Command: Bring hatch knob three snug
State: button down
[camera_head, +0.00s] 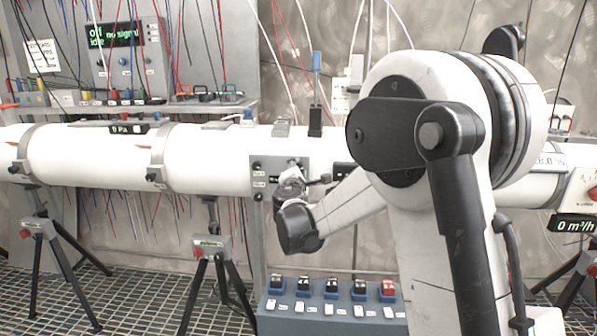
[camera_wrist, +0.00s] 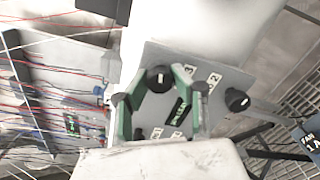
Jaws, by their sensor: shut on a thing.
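A grey hatch plate (camera_wrist: 225,78) with several black knobs and small white labels fills the middle of the wrist view. In the head view the hatch plate (camera_head: 262,208) sits on the front of the white pipe. My gripper (camera_wrist: 160,82) has green-padded fingers shut on a round black knob (camera_wrist: 159,78) with a white mark. A second black knob (camera_wrist: 237,99) stands clear to the right, by the labels. I cannot surely read the number of the held knob. In the head view my gripper (camera_head: 290,183) is at the plate and hides part of it.
A dark display with green text (camera_wrist: 178,110) lies on the plate between my fingers. In the head view a blue-grey switch box (camera_head: 330,318) stands below the plate. The white pipe (camera_head: 90,160) rests on black tripods. Wires hang above and behind it.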

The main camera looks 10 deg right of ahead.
jog(key=shift+m, duration=1.5)
jog(key=c, duration=1.4)
grip_release()
jog(key=shift+s, duration=0.1)
jog(key=v, duration=1.2)
jog(key=shift+r, duration=0.1)
